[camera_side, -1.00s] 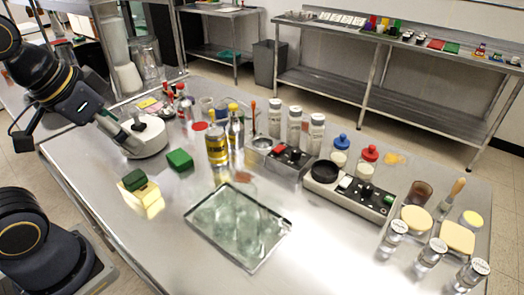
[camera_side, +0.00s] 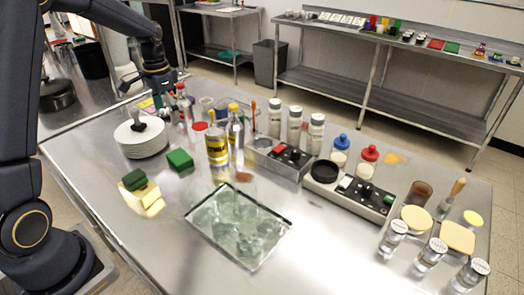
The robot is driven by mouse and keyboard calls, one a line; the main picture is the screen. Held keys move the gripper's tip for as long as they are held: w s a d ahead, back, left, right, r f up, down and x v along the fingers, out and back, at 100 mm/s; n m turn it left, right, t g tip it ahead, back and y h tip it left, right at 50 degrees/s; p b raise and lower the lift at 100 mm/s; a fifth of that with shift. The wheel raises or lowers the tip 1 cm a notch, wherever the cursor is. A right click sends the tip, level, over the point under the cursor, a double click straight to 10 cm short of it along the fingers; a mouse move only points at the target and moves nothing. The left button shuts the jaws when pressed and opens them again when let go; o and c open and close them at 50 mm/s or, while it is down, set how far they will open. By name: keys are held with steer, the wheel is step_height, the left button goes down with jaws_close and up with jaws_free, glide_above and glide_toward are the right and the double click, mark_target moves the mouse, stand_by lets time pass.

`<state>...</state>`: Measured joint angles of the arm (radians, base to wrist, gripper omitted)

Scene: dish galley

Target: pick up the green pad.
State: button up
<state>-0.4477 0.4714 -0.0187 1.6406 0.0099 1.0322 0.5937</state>
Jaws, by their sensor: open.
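A bright green block (camera_side: 180,160) lies flat on the steel table, right of the plate stack. A darker green piece (camera_side: 134,180) rests on a pale yellow sponge-like block (camera_side: 146,198) nearer the front left. I cannot tell for certain which of the two is the green pad. My gripper (camera_side: 146,98) is open, above and behind the stack of white plates (camera_side: 141,142), near the bottles at the back left. It is apart from both green pieces, which lie nearer the camera. Its fingers are small and partly blurred in this view.
Bottles with yellow caps (camera_side: 216,143) stand right of the bright green block. A glassy tray (camera_side: 238,226) lies at the front middle. A control box (camera_side: 285,155) and white jars (camera_side: 295,125) stand farther right. Bare steel surrounds the green pieces.

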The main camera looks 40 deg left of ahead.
glide_above(179, 156)
steer(key=f, duration=1)
steer(key=shift+a+f, duration=0.25)
steer(key=shift+f, duration=0.05)
steer(key=f, duration=0.5)
steer(key=shift+d+f, duration=0.15)
steer(key=shift+d, duration=0.05)
steer(key=c, duration=0.7)
